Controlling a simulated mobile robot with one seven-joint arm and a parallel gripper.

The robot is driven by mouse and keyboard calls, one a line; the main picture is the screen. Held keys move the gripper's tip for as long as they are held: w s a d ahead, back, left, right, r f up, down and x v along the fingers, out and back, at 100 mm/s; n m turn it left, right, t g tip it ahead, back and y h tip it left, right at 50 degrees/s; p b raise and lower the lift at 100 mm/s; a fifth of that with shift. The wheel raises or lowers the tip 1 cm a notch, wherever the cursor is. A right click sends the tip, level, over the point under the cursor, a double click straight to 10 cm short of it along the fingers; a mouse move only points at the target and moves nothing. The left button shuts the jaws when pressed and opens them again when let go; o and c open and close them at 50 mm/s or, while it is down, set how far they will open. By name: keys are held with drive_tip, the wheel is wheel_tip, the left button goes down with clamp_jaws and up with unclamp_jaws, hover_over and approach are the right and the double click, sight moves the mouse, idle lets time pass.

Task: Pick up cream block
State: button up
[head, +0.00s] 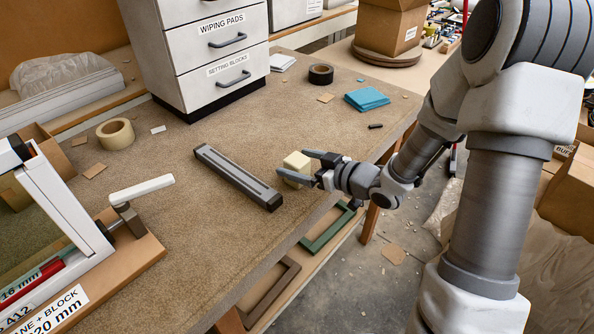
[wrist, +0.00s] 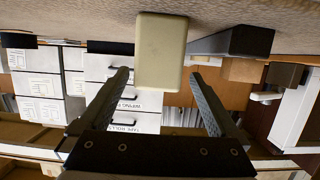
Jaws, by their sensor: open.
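The cream block (head: 297,162) stands on the brown worktop near its right front edge. My gripper (head: 312,166) is open at the block, with one finger behind it and one in front of it in the head view. In the wrist view, which looks upside down, the cream block (wrist: 161,52) appears above and between the tips of my open gripper (wrist: 160,80). Whether the fingers touch the block cannot be told.
A dark grey slotted bar (head: 238,177) lies just left of the block. A white drawer cabinet (head: 215,50) stands behind. A blue cloth (head: 367,99) and black tape roll (head: 320,74) lie at the back right. The worktop edge is close below my gripper.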

sight(291, 155)
drive_tip(key=x, duration=0.4)
drive_tip(key=shift+w+f, duration=0.1)
drive_tip(key=shift+w, duration=0.1)
clamp_jaws()
idle(0.4)
drive_tip(key=shift+r, duration=0.75)
drive_tip(key=s+d+r+p, duration=0.3)
drive_tip(key=s+d+r, duration=0.3)
drive_tip(key=d+r, duration=0.3)
drive_tip(key=shift+s+d+r, duration=0.2)
drive_tip(key=shift+s, duration=0.05)
